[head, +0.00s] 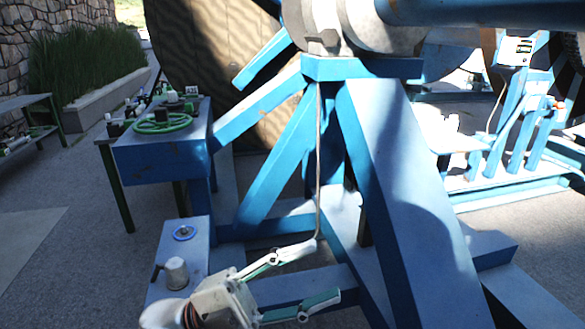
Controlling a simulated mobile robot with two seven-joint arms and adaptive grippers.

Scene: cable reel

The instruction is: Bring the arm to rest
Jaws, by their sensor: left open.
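My left gripper (328,269) is in the lower middle of the head view, its fingers spread wide and pointing right. Nothing shows between the fingers. Its upper fingertip overlaps the lower end of a thin grey cable or rod (319,160) that hangs from the blue reel stand (395,170); I cannot tell whether they touch. Blue beams of the stand lie just beyond the fingers. My right gripper is not in view.
A large reel (215,60) stands behind. A blue side table (165,155) holds a green wheel (162,123). Open paving lies left.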

